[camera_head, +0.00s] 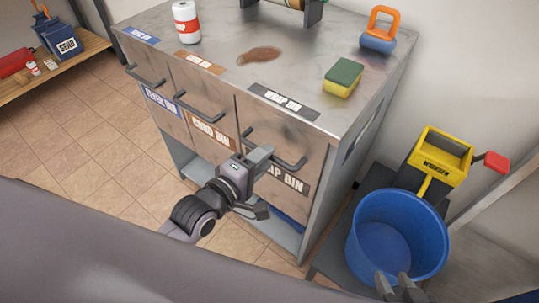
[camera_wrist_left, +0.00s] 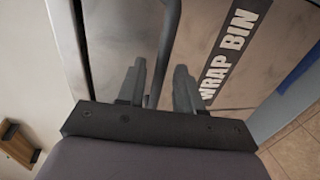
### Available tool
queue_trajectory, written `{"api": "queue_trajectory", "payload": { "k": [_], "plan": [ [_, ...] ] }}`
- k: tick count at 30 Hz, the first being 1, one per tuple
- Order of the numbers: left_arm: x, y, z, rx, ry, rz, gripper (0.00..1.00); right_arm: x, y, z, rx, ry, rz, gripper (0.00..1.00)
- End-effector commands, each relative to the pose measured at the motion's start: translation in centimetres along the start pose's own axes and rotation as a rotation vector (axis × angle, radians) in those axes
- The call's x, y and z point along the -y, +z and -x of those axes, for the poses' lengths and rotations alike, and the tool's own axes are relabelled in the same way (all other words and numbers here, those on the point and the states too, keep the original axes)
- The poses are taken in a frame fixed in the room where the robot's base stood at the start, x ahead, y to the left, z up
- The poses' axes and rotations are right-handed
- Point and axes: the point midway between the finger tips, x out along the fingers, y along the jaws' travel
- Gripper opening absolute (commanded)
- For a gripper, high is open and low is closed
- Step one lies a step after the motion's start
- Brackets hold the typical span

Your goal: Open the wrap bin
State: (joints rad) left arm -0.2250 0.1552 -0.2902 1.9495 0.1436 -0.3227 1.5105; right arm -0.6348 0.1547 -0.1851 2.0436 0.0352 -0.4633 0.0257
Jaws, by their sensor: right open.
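The wrap bin (camera_head: 243,139) is the rightmost front of the metal cabinet, with a dark bar handle (camera_head: 272,150) and a "WRAP BIN" label. It looks closed. My left gripper (camera_head: 262,182) is at this front and partly covers the label. In the left wrist view, my left gripper (camera_wrist_left: 160,88) has its fingers apart, with the handle (camera_wrist_left: 168,45) running between them, nearer the left finger. Contact cannot be told. The label (camera_wrist_left: 228,55) shows right of the fingers. My right gripper (camera_head: 400,288) is open and empty at the bottom edge, in front of the blue bucket.
A blue bucket (camera_head: 365,245) with a yellow wringer (camera_head: 440,157) stands right of the cabinet. On the cabinet top (camera_head: 225,75) are a sponge (camera_head: 343,78), a white-red bottle (camera_head: 187,22), an orange-handled tool (camera_head: 380,30) and a brown stain. Tiled floor lies open at left.

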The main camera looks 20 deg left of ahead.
Motion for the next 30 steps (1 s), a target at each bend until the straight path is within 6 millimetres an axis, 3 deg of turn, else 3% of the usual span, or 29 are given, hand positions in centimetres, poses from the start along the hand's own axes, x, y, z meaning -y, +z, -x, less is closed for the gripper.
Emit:
{"api": "queue_trajectory", "payload": {
  "k": [6, 17, 20, 30],
  "plan": [
    [0.1, 0.0, -2.0, 0.0, 0.0, -0.001, 0.35, 0.1, 0.2, -0.2, -0.001, 0.0, -0.005, 0.43],
    [0.0, 0.0, -2.3, 0.0, 0.0, -0.001, 0.35, 0.1, 0.2, -0.2, -0.002, 0.001, -0.005, 0.43],
    [0.0, 0.0, -2.3, 0.0, 0.0, -0.001, 0.03, 0.0, 0.2, -0.2, -0.002, 0.001, -0.005, 0.43],
    [0.0, -0.1, -2.3, 0.0, -0.001, -0.002, 0.0, 0.0, 0.1, -0.1, -0.002, 0.002, -0.004, 0.43]
  ]
}}
